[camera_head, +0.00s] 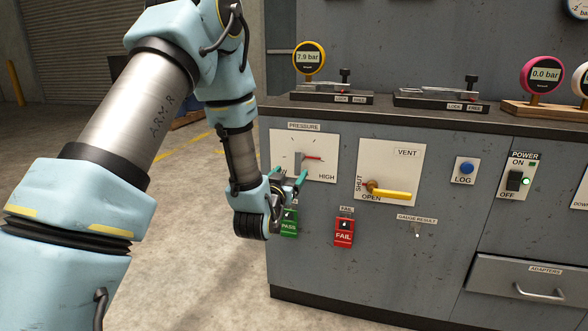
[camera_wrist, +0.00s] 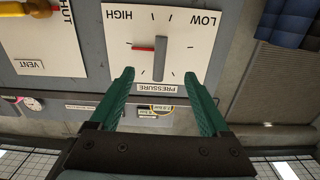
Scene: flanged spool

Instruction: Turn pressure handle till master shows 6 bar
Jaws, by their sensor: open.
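The white pressure panel (camera_head: 318,170) is on the cabinet front, marked HIGH at its lower right. Its grey handle (camera_head: 300,161) carries a red pointer turned to the right. In the wrist view the panel is upside down, with the handle (camera_wrist: 160,57) as a grey bar and the red pointer toward the HIGH side. My gripper (camera_head: 289,174) is open and empty just in front of the panel. In the wrist view the gripper (camera_wrist: 157,77) has its green fingers spread near the handle's end, seemingly apart from it. The yellow gauge (camera_head: 308,58) reads 7.9 bar; no master label is legible.
The vent panel (camera_head: 405,160) with a yellow lever (camera_head: 391,194) is right of the pressure panel. Green PASS (camera_head: 289,228) and red FAIL (camera_head: 343,238) tags hang below. A pink gauge (camera_head: 543,74) reads 0.0 bar. The floor left of the cabinet is mostly clear.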

